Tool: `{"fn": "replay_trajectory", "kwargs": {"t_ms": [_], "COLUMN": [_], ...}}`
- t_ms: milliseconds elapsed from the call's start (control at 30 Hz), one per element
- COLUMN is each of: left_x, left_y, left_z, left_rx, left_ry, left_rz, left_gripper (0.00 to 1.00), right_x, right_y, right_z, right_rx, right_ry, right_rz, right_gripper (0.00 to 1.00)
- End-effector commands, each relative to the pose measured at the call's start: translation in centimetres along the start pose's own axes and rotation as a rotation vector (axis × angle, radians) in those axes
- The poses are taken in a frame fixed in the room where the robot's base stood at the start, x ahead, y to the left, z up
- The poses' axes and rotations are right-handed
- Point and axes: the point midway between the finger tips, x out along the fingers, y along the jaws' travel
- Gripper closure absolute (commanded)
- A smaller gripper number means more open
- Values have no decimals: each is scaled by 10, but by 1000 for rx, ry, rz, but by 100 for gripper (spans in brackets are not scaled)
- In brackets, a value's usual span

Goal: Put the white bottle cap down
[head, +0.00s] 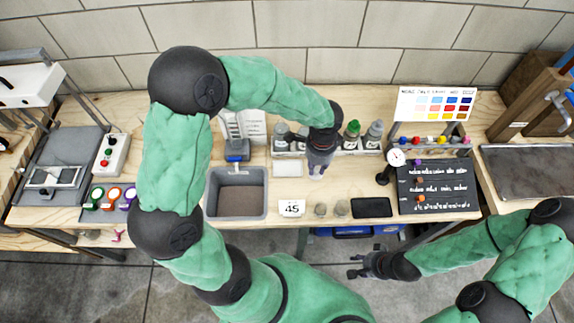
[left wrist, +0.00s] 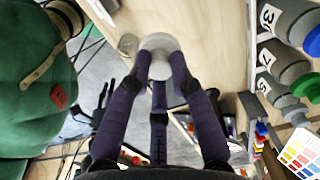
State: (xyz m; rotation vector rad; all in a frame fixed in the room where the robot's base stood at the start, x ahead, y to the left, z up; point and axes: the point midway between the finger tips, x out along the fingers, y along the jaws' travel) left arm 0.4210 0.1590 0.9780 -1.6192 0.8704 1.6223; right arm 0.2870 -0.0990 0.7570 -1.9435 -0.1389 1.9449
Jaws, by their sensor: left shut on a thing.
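The white bottle cap (left wrist: 160,42) shows in the left wrist view as a pale round thing between my left gripper's fingertips. My left gripper (head: 319,172) is over the worktable, right of the grey bin, with its dark purple fingers shut on the cap. In the head view the fingers and wrist hide the cap. How far it is above the tabletop is hard to tell. My right gripper (head: 356,266) is open and empty, in front of the table's front edge.
Behind my left gripper a rack holds grey bottles (head: 373,136), one with a green cap (head: 352,129). A grey bin (head: 236,212), a "45" card (head: 291,208), small grey jars (head: 341,208), a black pad (head: 371,207) and a blackboard (head: 437,203) surround a patch of bare wood.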

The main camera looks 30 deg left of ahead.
Motion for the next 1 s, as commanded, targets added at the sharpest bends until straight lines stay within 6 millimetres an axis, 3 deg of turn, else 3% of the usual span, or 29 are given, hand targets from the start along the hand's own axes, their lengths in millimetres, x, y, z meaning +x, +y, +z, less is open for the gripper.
{"fn": "replay_trajectory", "kwargs": {"t_ms": [200, 333, 767, 1000], "left_x": [-2, 3, 44, 81], "left_y": [22, 18, -56, -81], "left_z": [8, 14, 59, 73], "left_rx": [248, 289, 286, 289], "left_ry": [2, 3, 2, 3], "left_rz": [2, 3, 5, 4], "left_gripper": [91, 91, 91, 91], "right_x": [-7, -6, 6, 14], "right_y": [-2, -2, 2, 5], "right_z": [0, 0, 0, 0], "right_rx": [0, 0, 0, 0], "right_ry": [0, 0, 0, 0], "right_rz": [0, 0, 0, 0], "right_gripper": [60, 60, 60, 60]}}
